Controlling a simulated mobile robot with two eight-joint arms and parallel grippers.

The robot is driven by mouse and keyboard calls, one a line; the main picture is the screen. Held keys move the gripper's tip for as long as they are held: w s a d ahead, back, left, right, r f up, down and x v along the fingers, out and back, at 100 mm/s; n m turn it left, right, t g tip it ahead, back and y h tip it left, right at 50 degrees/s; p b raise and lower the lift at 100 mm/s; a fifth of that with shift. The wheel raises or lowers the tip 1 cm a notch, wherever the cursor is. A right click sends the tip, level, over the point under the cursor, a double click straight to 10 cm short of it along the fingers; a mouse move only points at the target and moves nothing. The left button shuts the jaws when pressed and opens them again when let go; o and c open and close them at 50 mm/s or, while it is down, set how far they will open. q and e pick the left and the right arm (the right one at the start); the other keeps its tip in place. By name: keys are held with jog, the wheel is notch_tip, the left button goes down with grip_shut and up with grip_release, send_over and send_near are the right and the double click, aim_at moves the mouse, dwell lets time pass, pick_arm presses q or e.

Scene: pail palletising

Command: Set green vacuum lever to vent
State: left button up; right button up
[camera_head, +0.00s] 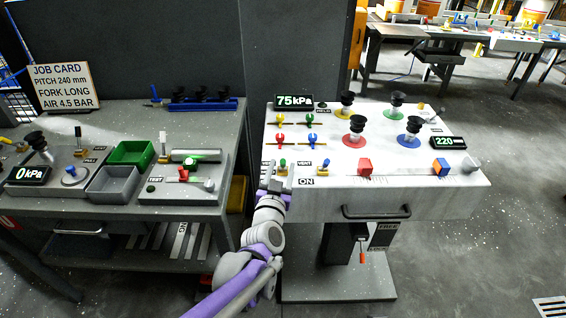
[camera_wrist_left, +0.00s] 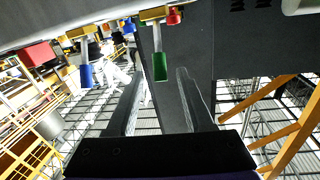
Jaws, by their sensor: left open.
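The green vacuum lever (camera_head: 282,164) stands on the near left part of the white panel (camera_head: 420,188), beside the VENT label. My left gripper (camera_head: 276,173) is open at the panel's near left edge, right by this lever. In the left wrist view, where the picture is upside down, the lever's green tip (camera_wrist_left: 160,66) shows between my two open fingers (camera_wrist_left: 160,78). I cannot tell whether they touch it. Which setting the lever is at cannot be told. My right gripper is not in view.
A blue-tipped lever (camera_head: 324,165) stands to the right; it also hangs in the left wrist view (camera_wrist_left: 86,76). Behind are coloured valves (camera_head: 296,138) and a 75 kPa display (camera_head: 294,102). A red block (camera_head: 365,166) sits further right. A grey bench (camera_head: 120,120) stands left.

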aim_at(282, 165)
pick_arm(q)
jog(key=shift+w+d, duration=0.2)
jog(key=shift+w, duration=1.3)
jog(key=shift+c, duration=0.4)
grip_shut()
